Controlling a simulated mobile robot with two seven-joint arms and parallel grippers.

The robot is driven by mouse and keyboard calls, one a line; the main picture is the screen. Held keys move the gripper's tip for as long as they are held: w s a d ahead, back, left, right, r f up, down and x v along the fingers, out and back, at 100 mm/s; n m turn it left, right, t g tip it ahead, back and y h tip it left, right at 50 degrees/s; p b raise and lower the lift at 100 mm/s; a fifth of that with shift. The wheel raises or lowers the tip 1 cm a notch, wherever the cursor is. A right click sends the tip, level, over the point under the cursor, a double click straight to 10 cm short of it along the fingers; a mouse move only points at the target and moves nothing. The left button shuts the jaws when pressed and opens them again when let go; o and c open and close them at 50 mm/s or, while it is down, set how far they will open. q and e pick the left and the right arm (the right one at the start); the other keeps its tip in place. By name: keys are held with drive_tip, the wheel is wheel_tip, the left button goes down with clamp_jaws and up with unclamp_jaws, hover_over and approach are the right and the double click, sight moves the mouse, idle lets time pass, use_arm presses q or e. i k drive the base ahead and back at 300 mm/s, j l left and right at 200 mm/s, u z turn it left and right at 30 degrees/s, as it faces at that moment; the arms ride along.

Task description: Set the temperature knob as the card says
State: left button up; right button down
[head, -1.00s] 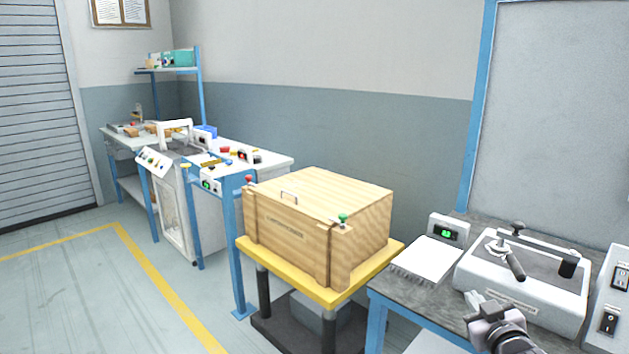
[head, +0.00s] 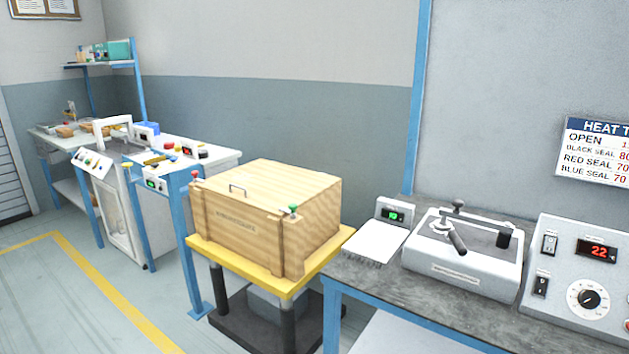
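The temperature knob (head: 590,299) is a black dial with a white pointer on a round white scale, on the grey control box (head: 555,257) at the right. Its exact setting is too small to read. A red display (head: 597,250) above it shows 22. The card (head: 598,150) on the wall is headed "HEAT T…" and is cut off by the right edge. Its lines read OPEN, BLACK SEAL 80, RED SEAL 70 and BLUE SEAL 70, with figures partly cut. Neither gripper is in view.
Two switches (head: 549,244) sit left of the display. A white machine with a black lever (head: 457,243), a small green display box (head: 395,214) and a white pad (head: 374,242) share the grey bench (head: 372,290). A wooden crate (head: 250,235) stands on a yellow-topped lift (head: 203,247) to the left.

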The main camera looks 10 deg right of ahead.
sight(588, 299)
drive_tip(key=z, duration=1.8)
